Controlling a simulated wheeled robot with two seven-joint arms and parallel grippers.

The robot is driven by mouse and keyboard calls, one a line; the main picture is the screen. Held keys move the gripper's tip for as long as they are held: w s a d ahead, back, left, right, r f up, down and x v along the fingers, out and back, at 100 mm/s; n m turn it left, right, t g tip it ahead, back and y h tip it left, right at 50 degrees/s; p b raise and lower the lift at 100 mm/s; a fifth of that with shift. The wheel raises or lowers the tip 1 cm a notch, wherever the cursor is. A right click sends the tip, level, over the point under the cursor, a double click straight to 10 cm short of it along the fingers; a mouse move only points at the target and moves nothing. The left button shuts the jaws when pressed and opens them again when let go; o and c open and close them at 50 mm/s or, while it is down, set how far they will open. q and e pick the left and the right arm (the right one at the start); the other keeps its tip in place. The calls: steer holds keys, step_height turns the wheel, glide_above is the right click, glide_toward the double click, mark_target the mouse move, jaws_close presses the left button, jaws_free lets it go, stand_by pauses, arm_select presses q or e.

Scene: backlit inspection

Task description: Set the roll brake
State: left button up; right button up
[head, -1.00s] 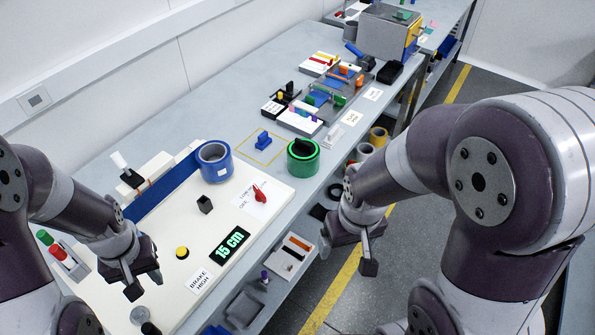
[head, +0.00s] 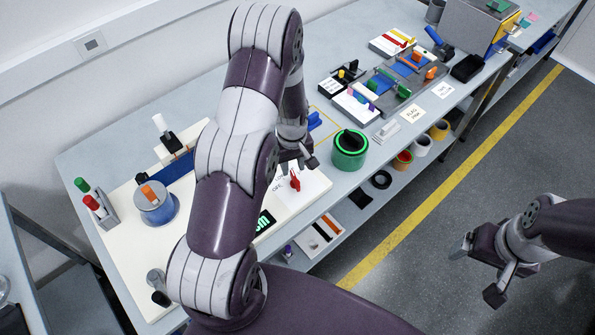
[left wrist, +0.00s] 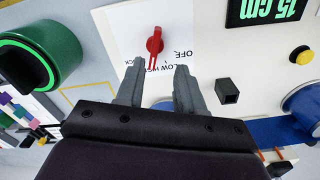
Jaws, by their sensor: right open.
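A red knob (head: 295,181) stands on a white label on the pale panel (head: 120,262); it also shows in the left wrist view (left wrist: 155,40), where OFF and LOW are readable. My left gripper (head: 298,164) is just beyond the knob in the head view. In the left wrist view its fingers (left wrist: 161,68) are apart, and the knob lies past their tips, not gripped. A blue round drum (head: 158,205) with an orange block on top sits on the panel. My right gripper (head: 478,271) is open and empty over the floor. My left arm hides much of the panel.
A display (left wrist: 268,9) reads 15 cm, with a yellow button (left wrist: 302,55) and a black block (left wrist: 229,92) nearby. A green-ringed cylinder (head: 350,149) stands right of the knob. A button box (head: 96,208) is at left. Several parts crowd the far bench.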

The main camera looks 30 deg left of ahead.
mark_target(295, 178)
arm_select(q)
steer(key=f, duration=0.2)
steer(key=w+f+p, duration=0.1)
steer(key=f, duration=0.2)
steer(key=shift+w+d+f, duration=0.2)
steer(key=shift+d+f, duration=0.05)
steer(key=shift+f, duration=0.05)
steer(key=shift+s+f, duration=0.1)
steer(key=shift+f, duration=0.2)
steer(key=shift+s+a+f, duration=0.15)
steer(key=shift+s+a, duration=0.05)
steer(key=shift+s, duration=0.15)
steer(key=shift+w+d, duration=0.1)
steer(key=shift+w, duration=0.05)
steer(key=shift+c, duration=0.3)
steer(key=shift+w+f, duration=0.1)
steer(key=c, duration=0.5)
jaws_close()
arm_select(e)
steer(key=shift+w+d+r, duration=0.1)
steer(key=shift+w+r, duration=0.4)
steer(key=shift+r, duration=0.3)
